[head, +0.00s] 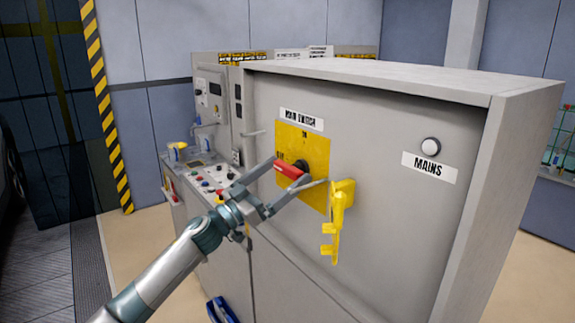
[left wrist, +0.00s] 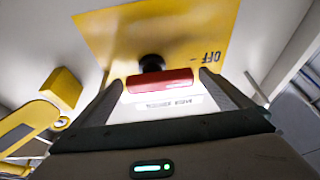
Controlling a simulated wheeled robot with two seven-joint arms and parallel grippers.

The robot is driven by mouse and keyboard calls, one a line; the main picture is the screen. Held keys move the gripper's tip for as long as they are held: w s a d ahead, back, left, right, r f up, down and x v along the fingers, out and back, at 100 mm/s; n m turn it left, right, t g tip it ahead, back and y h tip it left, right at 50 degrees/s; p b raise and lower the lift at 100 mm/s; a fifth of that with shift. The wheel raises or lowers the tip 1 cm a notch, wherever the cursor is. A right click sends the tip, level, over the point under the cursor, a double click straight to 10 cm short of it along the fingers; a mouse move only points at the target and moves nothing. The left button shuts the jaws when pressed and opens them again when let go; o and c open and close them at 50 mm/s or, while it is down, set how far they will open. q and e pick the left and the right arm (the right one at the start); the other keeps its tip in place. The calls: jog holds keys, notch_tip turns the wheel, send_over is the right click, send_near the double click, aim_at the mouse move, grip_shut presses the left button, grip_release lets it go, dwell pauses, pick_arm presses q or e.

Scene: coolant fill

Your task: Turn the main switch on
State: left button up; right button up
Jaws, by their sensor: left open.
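The main switch is a red handle (head: 288,171) on a black hub, mounted on a yellow plate (head: 315,150) under a "MAIN SWITCH" label (head: 301,119). The handle lies roughly level, toward the "OFF" mark at the plate's left. A mark that appears to read "ON" is at the plate's top. My left gripper (head: 299,176) is open, its fingers spread either side of the handle. In the left wrist view the red handle (left wrist: 160,81) lies crosswise between the fingertips (left wrist: 161,82); contact is unclear. My right gripper is not in view.
A yellow hasp-like bracket (head: 338,215) sticks out just right of the plate, near one finger. A pale round lamp (head: 431,147) sits above the "MAINS" label (head: 429,167). A control desk (head: 205,180) with buttons stands to the left.

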pick_arm(q)
jog(key=shift+x, duration=0.85)
jog(key=c, duration=1)
jog(key=shift+c, duration=0.2)
